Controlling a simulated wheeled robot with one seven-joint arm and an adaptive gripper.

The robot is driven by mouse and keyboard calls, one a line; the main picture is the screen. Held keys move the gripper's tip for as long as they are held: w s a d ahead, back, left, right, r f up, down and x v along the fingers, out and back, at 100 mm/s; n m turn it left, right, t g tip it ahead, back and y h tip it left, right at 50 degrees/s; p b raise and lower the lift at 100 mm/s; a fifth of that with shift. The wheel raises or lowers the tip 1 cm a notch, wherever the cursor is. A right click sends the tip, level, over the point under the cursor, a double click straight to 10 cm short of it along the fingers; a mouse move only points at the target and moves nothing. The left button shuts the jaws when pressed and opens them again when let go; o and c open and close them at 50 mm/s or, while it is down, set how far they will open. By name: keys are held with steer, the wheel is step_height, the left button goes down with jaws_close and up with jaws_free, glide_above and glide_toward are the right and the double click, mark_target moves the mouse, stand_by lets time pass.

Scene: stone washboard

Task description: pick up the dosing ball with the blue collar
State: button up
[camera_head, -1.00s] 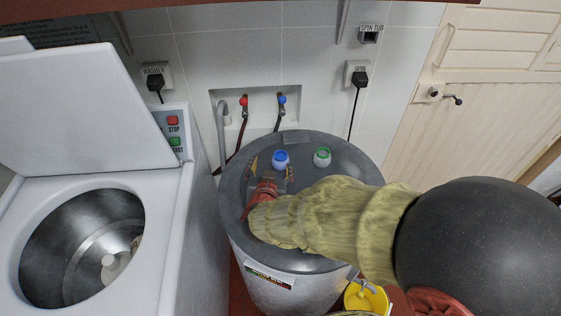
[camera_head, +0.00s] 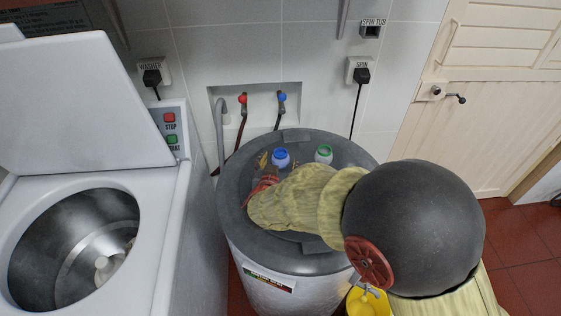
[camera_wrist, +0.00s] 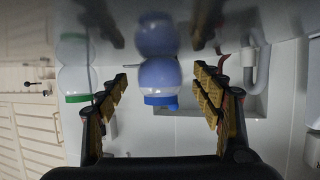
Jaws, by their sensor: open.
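The dosing ball with the blue collar (camera_head: 280,159) stands on the dark grey lid of the spin tub (camera_head: 350,160). In the wrist view, which is upside down, this ball (camera_wrist: 160,74) is bluish with its blue collar facing down in the picture. It shows centred between the fingertips of my gripper (camera_wrist: 159,92), with a visible gap on each side. My gripper is open and empty. In the head view my gripper (camera_head: 265,176) is low over the lid just in front of the ball, partly hidden by my arm.
A similar dosing ball with a green collar (camera_head: 323,154) stands just right of it on the lid. The open washer (camera_head: 150,225) is at left. Behind are the wall taps (camera_head: 282,97) and a grey hose (camera_head: 221,135). A yellow bucket (camera_head: 358,303) stands in front.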

steer(key=c, duration=1.1)
steer(key=shift+c, duration=0.8)
